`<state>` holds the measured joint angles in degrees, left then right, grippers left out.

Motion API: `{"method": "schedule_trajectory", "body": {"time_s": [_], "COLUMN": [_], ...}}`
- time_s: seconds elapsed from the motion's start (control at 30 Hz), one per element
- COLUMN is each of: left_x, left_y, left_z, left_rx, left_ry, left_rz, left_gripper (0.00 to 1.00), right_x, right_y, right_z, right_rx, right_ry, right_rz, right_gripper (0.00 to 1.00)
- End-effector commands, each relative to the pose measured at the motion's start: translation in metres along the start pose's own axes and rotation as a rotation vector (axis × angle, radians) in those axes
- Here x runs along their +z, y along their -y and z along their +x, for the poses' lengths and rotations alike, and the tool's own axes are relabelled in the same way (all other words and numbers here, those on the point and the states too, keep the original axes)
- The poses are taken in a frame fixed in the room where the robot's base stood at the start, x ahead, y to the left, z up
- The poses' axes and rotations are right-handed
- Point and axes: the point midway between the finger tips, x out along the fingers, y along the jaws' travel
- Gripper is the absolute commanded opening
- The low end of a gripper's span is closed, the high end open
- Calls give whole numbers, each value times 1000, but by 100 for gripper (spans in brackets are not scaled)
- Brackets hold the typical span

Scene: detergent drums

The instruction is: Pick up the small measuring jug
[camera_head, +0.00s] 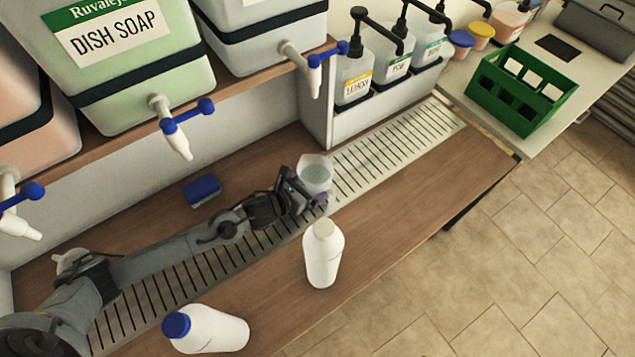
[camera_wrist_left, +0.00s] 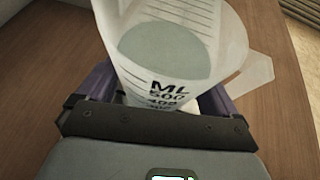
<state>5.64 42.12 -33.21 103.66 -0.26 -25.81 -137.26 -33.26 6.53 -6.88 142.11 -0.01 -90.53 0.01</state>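A clear measuring jug (camera_head: 315,172) with a pale grey-green inside is at the drip grating, near the end of the shelf wall. In the left wrist view the jug (camera_wrist_left: 185,60) shows black marks reading "ML 500", with its handle to the right. My left gripper (camera_head: 312,197) reaches it from the left. Its purple fingers (camera_wrist_left: 160,100) lie on both sides of the jug's lower part and look closed against it. I cannot tell whether the jug's base touches the grating. My right gripper is not in view.
A white bottle (camera_head: 323,256) stands just in front of the jug; a blue-capped bottle (camera_head: 207,329) is nearer. A blue sponge (camera_head: 202,190) lies behind my arm. Drum taps (camera_head: 178,130) overhang the counter. A green crate (camera_head: 520,90) is at right. The grating (camera_head: 400,140) beyond the jug is clear.

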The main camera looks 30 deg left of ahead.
Motion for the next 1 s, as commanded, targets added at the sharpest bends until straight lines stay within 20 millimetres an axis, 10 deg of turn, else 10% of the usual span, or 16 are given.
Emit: {"method": "schedule_trajectory", "body": {"time_s": [0.23, 1.0], "left_x": [2, 20], "left_y": [0, 0], "left_z": [0, -9], "left_rx": [0, 0], "left_ry": [4, 4], "left_rz": [-1, 1], "left_gripper": [36, 36], "right_x": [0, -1], "right_y": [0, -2], "right_z": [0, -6], "right_rx": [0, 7], "right_ry": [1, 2], "right_rz": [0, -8], "right_gripper": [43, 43]}}
